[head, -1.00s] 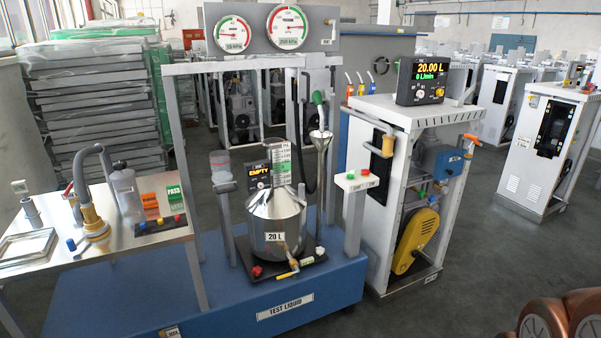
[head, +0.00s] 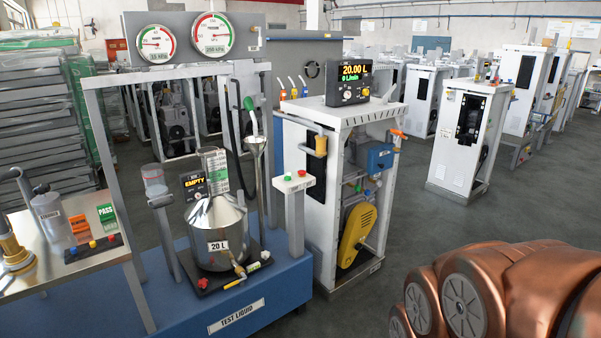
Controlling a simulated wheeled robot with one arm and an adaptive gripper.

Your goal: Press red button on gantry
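A small white button box (head: 294,185) stands on a grey post at the right end of the blue test-liquid base. On its top are a red button (head: 302,173) at the right and a green button (head: 288,176) at the left. The white gantry frame (head: 175,74) with two round gauges rises behind and to the left of the box. My copper-coloured arm fills the lower right corner, well apart from the box. My gripper is not visible.
A 20 L steel can (head: 217,228) stands on the blue base (head: 265,284). A white dispenser cabinet (head: 333,121) with a 20.00 L display (head: 349,84) stands just right of the button box. A metal side table (head: 80,262) is at left. Floor is clear right of the cabinet.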

